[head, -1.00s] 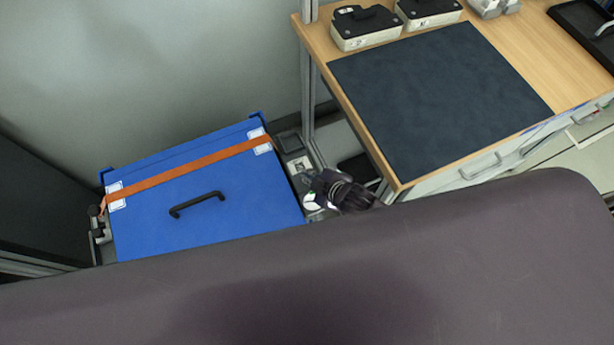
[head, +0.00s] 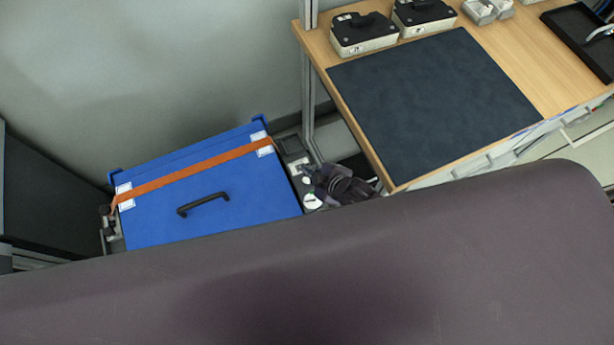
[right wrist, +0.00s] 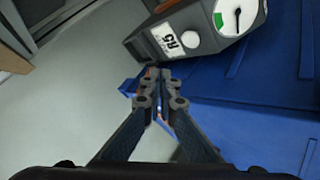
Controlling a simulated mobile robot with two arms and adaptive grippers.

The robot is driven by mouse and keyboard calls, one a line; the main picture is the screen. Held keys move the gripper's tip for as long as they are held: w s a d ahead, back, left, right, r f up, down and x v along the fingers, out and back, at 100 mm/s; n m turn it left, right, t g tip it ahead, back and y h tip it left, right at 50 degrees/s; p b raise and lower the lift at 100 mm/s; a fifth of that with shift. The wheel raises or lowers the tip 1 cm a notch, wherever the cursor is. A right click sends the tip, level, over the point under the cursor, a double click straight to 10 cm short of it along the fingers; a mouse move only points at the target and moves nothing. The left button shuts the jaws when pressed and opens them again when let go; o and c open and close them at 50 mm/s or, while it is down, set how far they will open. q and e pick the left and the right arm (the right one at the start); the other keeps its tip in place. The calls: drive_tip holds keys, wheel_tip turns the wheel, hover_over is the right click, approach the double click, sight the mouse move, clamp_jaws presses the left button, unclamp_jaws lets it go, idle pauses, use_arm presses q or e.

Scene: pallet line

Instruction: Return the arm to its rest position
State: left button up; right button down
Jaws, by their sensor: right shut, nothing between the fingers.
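My right gripper (head: 316,177) shows at the right side of the blue lidded box, beside a grey unit with a round white gauge (head: 312,201). In the right wrist view its two dark fingers (right wrist: 158,78) are together with nothing between them. The gauge unit, labelled R5 (right wrist: 185,38), is just beyond the fingertips in that view; I cannot tell whether they touch. The blue box (head: 160,222) has an orange strap (head: 195,172) across it and a black handle (head: 203,204). My left gripper is not in view.
A wooden workbench (head: 520,60) with a dark mat (head: 430,105) stands at the right. Two black-topped cases (head: 362,35) and a black tray (head: 585,40) are on it. A metal post (head: 308,90) rises between box and bench. A grey wall is behind.

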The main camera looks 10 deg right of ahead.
idle(0.3)
drive_tip(key=shift+s+r, duration=0.15)
drive_tip(key=shift+r, duration=0.1)
drive_tip(key=s+d+r+m+g+h, duration=0.2)
drive_tip(key=s+d+r+m, duration=0.35)
drive_tip(key=s+r, duration=0.3)
drive_tip(key=s+d+r+m+g+h, duration=0.1)
drive_tip(key=s+d+r+m+g, duration=0.2)
drive_tip(key=s+d+r+m, duration=0.5)
drive_tip(key=s+a+f+n+g+b, duration=0.1)
drive_tip(key=s+f+b, duration=0.1)
drive_tip(key=f, duration=1.3)
drive_tip(key=s+a+f+n+b, duration=0.1)
drive_tip(key=a+f, duration=0.1)
drive_tip(key=f, duration=1.4)
drive_tip(key=s+d+f+g+b, duration=0.1)
drive_tip(key=s+d+f+b, duration=0.2)
drive_tip(key=s+f, duration=1.4)
drive_tip(key=shift+s+d+f+h, duration=0.15)
drive_tip(key=shift+s+f+h, duration=0.15)
drive_tip(key=shift+f, duration=0.65)
